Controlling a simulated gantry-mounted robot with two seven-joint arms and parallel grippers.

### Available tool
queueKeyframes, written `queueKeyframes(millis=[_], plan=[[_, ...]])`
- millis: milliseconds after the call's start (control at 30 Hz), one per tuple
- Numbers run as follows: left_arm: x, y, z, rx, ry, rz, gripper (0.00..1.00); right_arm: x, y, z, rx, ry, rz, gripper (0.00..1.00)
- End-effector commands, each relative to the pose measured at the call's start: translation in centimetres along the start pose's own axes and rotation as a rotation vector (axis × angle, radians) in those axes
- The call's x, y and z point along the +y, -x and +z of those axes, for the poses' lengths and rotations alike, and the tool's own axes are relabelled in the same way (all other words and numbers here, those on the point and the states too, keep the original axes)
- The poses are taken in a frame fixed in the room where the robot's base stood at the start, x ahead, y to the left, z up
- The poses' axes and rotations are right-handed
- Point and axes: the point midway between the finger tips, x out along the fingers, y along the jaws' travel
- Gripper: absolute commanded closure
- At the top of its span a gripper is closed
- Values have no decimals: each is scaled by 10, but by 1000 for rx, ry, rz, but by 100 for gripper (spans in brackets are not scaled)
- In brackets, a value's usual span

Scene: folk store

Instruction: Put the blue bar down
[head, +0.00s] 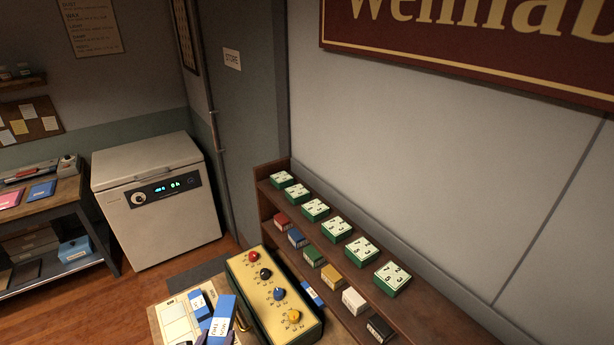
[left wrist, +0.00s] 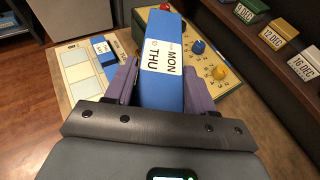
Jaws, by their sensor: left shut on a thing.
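A blue bar (head: 223,312) with a white label is between the fingers of my left gripper (head: 215,339) at the bottom of the head view. In the left wrist view the purple fingers (left wrist: 160,85) are shut on this bar (left wrist: 165,92), and its label reads MON and THU. A second blue bar (head: 197,299) lies on a pale card with boxes (head: 172,322), left of the held bar. It also shows in the left wrist view (left wrist: 104,50). Whether the held bar touches anything below cannot be told. My right gripper is not in view.
A yellow-topped box with knobs (head: 268,290) stands just right of the held bar. A wooden shelf (head: 262,184) with green-and-white blocks and coloured dated boxes runs along the right wall. A white chest (head: 165,220) stands behind. Part of the card is bare.

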Motion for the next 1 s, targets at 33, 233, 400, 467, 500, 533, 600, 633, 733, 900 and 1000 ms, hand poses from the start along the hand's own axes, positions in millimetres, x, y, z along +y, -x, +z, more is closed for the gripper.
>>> queueKeyframes(millis=[33,233,400,467,500,533,600,633,733,900,1000], plan=[[0,13,25,-1,2,0,82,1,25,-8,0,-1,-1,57],[0,46,77,-1,3,0,82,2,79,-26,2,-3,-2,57],[1,69,113,0,1,1,82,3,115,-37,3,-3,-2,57],[1,76,123,1,3,2,82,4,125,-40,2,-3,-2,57],[1,80,129,1,2,2,82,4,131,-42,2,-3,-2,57],[1,83,133,1,1,2,82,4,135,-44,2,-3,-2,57],[1,88,141,1,2,3,82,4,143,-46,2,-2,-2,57],[2,90,143,1,3,3,82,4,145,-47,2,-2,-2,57],[2,94,150,1,1,3,82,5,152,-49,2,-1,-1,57],[2,97,153,2,2,5,82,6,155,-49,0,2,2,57],[2,97,152,2,6,12,82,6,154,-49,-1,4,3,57]])
